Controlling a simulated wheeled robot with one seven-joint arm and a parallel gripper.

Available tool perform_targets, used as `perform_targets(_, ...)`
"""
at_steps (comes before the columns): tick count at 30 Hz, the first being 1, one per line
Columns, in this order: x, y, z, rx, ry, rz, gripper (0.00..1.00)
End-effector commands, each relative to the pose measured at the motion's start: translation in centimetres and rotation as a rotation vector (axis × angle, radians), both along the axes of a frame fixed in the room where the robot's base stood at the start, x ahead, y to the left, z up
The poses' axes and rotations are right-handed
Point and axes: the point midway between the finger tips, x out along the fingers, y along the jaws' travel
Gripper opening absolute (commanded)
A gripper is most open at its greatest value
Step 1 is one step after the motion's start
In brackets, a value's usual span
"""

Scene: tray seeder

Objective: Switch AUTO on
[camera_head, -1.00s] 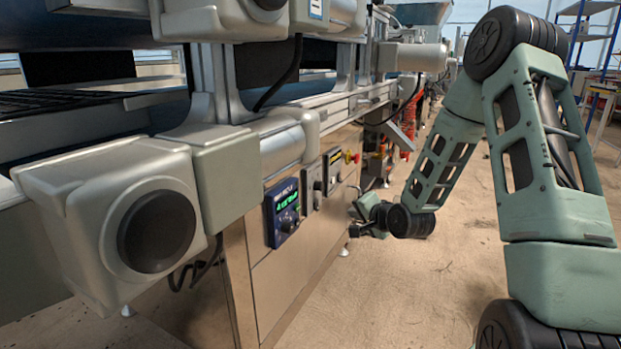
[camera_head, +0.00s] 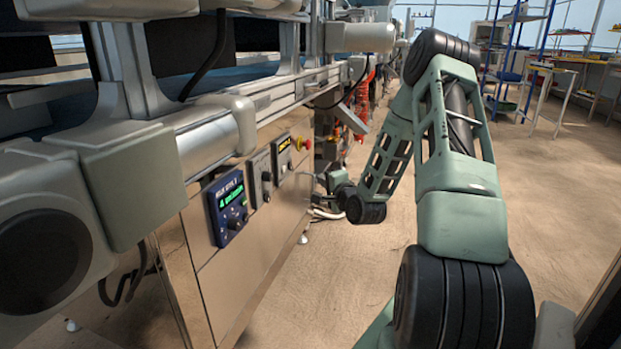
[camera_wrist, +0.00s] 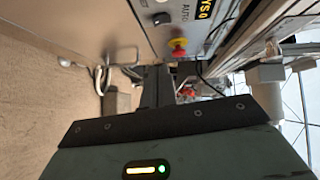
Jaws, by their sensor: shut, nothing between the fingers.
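In the wrist view a black knob (camera_wrist: 161,19) sits beside the word AUTO on a grey control panel (camera_wrist: 201,30), seen turned sideways. A red and yellow emergency stop button (camera_wrist: 178,47) is on the same panel. In the head view this panel (camera_head: 283,156), with its yellow display, is the farthest of three on the machine side; its knob is too small to read there. My gripper (camera_wrist: 156,72) is shut and empty, its dark fingers pointing toward the machine, apart from the knob in the picture.
A blue panel (camera_head: 228,205) with a green display and a grey panel (camera_head: 261,178) with knobs are nearer along the machine. Pale hoses (camera_head: 326,213) come out low on its side. Sandy floor (camera_head: 350,270) is open right of the machine; shelves (camera_head: 510,60) stand far back.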

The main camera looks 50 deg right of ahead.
Motion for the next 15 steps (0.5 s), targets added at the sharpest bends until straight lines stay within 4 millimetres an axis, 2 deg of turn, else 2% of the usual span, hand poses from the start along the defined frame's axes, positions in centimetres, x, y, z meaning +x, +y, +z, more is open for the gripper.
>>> perform_targets(13,8.0,-3.3,-1.2,-0.004,-0.004,0.002,0.00)
perform_targets(15,9.2,-3.1,-1.3,-0.001,-0.004,0.004,0.00)
